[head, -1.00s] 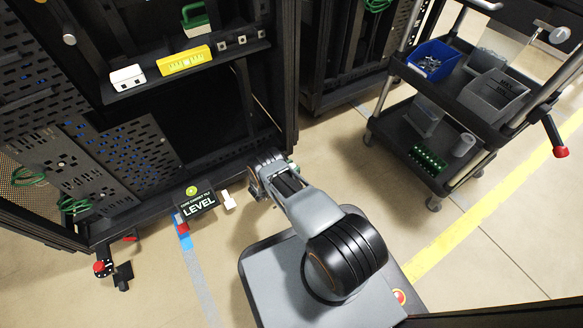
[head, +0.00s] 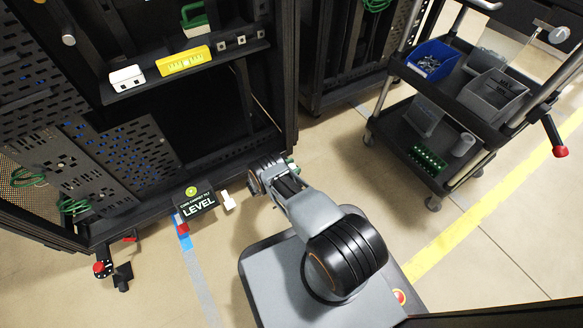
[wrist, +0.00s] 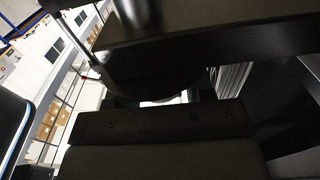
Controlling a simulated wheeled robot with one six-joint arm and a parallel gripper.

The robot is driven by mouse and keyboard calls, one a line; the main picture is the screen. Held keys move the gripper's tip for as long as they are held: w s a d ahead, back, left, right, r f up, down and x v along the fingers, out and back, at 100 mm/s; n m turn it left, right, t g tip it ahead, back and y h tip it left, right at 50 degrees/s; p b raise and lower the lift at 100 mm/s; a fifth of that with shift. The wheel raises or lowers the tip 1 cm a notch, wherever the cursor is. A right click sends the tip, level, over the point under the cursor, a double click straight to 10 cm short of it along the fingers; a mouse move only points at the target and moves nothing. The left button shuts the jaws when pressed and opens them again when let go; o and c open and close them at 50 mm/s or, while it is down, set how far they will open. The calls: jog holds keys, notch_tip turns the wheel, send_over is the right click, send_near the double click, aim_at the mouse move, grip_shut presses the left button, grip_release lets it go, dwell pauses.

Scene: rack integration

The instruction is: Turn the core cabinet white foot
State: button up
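The black core cabinet (head: 150,205) stands at left in the head view, with a LEVEL tilt sign (head: 198,201) at its lower front edge. A small white foot piece (head: 227,200) sticks out beside the sign, low on the cabinet. My gripper (head: 258,187) is low at the cabinet's right front corner, a little right of the white piece and apart from it. My wrist hides most of the fingers. The wrist view shows a dark cabinet underside (wrist: 200,40) close above and dark gripper parts (wrist: 155,120). Finger opening and any contact are unclear.
Red-marked feet (head: 103,268) (head: 182,229) stick out along the cabinet's lower front, left of the white piece. A cart (head: 440,100) with bins stands at right. Another rack (head: 335,85) stands behind. Floor (head: 340,150) is clear between cabinet and cart.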

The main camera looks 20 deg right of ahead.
jog(key=shift+o, duration=1.4)
jog(key=shift+a, duration=0.2)
jog(key=s+a, duration=0.1)
jog(key=a, duration=1.1)
jog(key=shift+s+p, duration=0.3)
jog(key=shift+s, duration=0.05)
